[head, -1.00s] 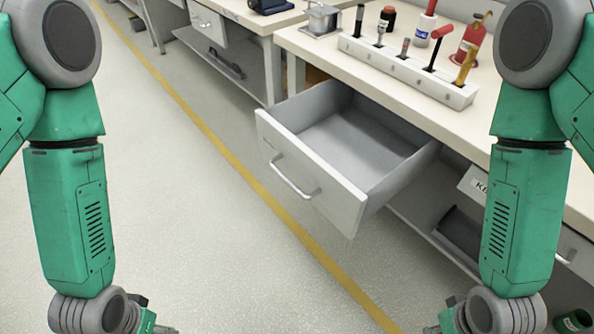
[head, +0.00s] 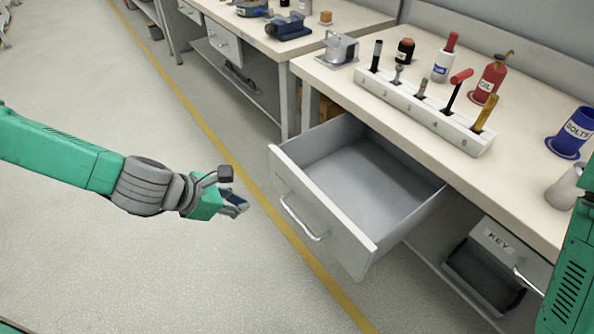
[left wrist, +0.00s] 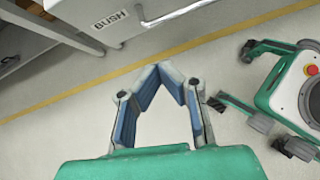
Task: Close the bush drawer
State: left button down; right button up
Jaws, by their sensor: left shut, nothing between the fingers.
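The bush drawer (head: 322,220) is pulled out from under the workbench in the head view, open and empty inside, with a bar handle (head: 302,217) on its front. In the left wrist view its front (left wrist: 112,18) carries the label BUSH at the top. My left gripper (head: 243,206) is in front of the drawer, to the left of the handle and apart from it. In the left wrist view the left fingers (left wrist: 172,70) meet at their tips with nothing between them. Only part of my right arm shows at the right edge; its gripper is out of frame.
A KEY drawer (head: 497,240) sits under the bench at right. The benchtop (head: 430,60) holds a white tool rack (head: 420,112), an oil bottle (head: 490,80) and a blue bolts container (head: 573,133). A yellow line (head: 190,105) crosses the clear floor.

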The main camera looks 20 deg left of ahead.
aim_at(289, 184)
pick_arm(q)
jog(key=w+d+f+b, duration=0.1)
jog(key=w, duration=0.2)
jog(key=w+d+f+n, duration=0.1)
jog(key=w+d+f, duration=0.1)
jog(key=w, duration=0.2)
jog(key=w+d+f+n+b, duration=0.1)
jog(key=w, duration=0.3)
jog(key=shift+d+f+t+b, duration=0.3)
jog(key=shift+d+f+t, duration=0.05)
jog(key=shift+d+t, duration=0.05)
jog(key=shift+w+d, duration=0.25)
